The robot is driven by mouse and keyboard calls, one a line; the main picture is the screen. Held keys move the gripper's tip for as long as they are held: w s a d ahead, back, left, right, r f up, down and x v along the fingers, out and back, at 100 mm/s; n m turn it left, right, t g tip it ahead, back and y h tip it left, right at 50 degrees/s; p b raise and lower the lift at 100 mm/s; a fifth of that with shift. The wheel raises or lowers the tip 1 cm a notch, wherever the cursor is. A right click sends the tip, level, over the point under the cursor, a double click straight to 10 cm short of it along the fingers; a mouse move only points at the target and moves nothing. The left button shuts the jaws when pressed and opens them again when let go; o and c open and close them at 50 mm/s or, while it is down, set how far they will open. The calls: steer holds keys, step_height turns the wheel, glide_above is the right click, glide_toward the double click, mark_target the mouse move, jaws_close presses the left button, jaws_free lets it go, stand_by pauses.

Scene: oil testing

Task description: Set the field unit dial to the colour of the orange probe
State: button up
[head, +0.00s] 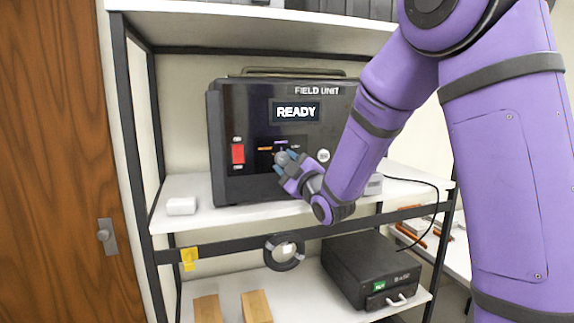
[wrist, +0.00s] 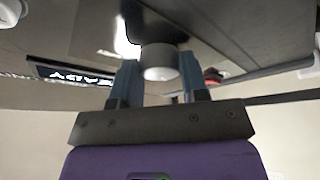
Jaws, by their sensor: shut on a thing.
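The field unit (head: 240,140) is a dark box on the upper shelf, its screen (head: 296,111) reading READY. My gripper (head: 285,163) is at the lower middle of its front panel. It is shut on the grey dial (head: 281,157), which also shows between the two blue fingers (wrist: 158,85) in the wrist view as a round knob (wrist: 160,63). Small coloured labels, one orange (head: 264,149) and one purple (head: 281,142), sit around the dial. The dial's pointer is too small to read. I cannot make out an orange probe for certain.
A red switch (head: 238,153) is left of the dial, and a pale round knob (head: 323,155) is to its right. A white block (head: 181,206) sits on the shelf (head: 230,214). A dark case (head: 372,270) stands on the lower shelf. A cable (head: 425,183) hangs at the right.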

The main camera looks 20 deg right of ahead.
stand_by(0.4)
steer(key=o, duration=0.9)
steer(key=shift+v, duration=3.8)
steer(key=shift+d, duration=0.1)
steer(key=s+d+m+g+h, duration=0.1)
steer(key=s+m+g, duration=0.3)
steer(key=s, duration=0.6)
steer(key=s+d+m+g+h, duration=0.1)
steer(key=s+m+g+h, duration=0.2)
steer(key=s, duration=0.7)
steer(key=s+d+r+m+g+h, duration=0.1)
steer(key=s+d+m+g, duration=0.1)
steer(key=s+m+g, duration=0.4)
steer(key=shift+s+d+m+g+h, duration=0.15)
steer(key=shift+s+g, duration=0.45)
steer(key=shift+s, duration=0.6)
steer(key=shift+s+a+m+g+h, duration=0.2)
steer(key=shift+s+g, duration=0.4)
steer(key=shift+s, duration=0.55)
